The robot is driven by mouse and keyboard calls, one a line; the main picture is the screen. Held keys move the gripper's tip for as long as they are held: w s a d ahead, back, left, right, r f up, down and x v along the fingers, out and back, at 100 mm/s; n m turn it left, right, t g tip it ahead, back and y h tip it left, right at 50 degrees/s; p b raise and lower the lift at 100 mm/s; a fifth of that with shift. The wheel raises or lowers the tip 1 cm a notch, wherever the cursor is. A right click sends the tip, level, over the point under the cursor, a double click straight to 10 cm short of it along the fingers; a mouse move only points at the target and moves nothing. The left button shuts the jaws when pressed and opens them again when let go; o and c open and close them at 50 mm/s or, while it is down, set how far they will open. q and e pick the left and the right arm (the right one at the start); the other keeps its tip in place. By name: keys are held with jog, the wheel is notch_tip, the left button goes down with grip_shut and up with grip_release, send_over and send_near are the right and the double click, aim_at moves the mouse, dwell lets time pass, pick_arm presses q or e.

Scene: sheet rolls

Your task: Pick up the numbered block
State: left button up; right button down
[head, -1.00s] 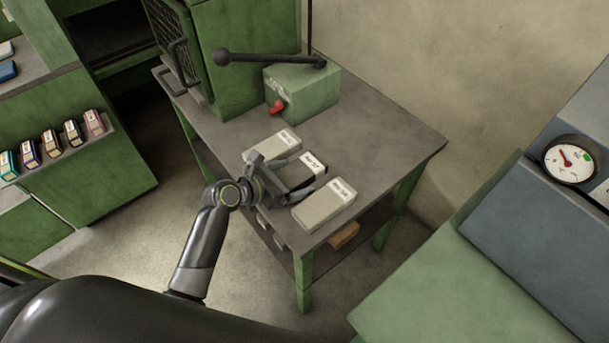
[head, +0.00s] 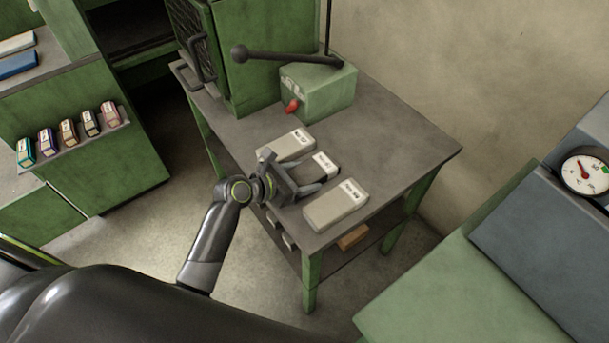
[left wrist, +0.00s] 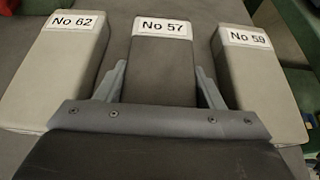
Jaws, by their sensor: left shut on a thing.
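The middle block, dark grey with a white label reading No 57 (left wrist: 165,70), lies on the grey table top. Its label end also shows in the head view (head: 325,162). My left gripper (left wrist: 160,72) is shut on it, one finger along each side. In the head view my left gripper (head: 304,174) covers much of this block. A lighter block labelled No 62 (left wrist: 60,65) lies to its left and another labelled No 59 (left wrist: 255,75) to its right. My right gripper is not in view.
The table (head: 395,145) also bears a green box (head: 325,90) with a red knob and a black lever. A green cabinet (head: 255,60) stands at its back left. Small coloured blocks (head: 68,132) sit on a ledge at left. A dial (head: 585,175) is at right.

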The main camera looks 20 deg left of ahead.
aim_at(318, 165)
pick_arm(q)
jog(key=r, duration=0.3)
jog(key=shift+s+a+r, duration=0.2)
jog(key=shift+r, duration=0.1)
jog(key=s+a+b, duration=0.1)
jog(key=s+a, duration=0.9)
jog(key=s, duration=0.3)
jog(key=shift+s+a, duration=0.35)
jog(key=shift+s, duration=0.05)
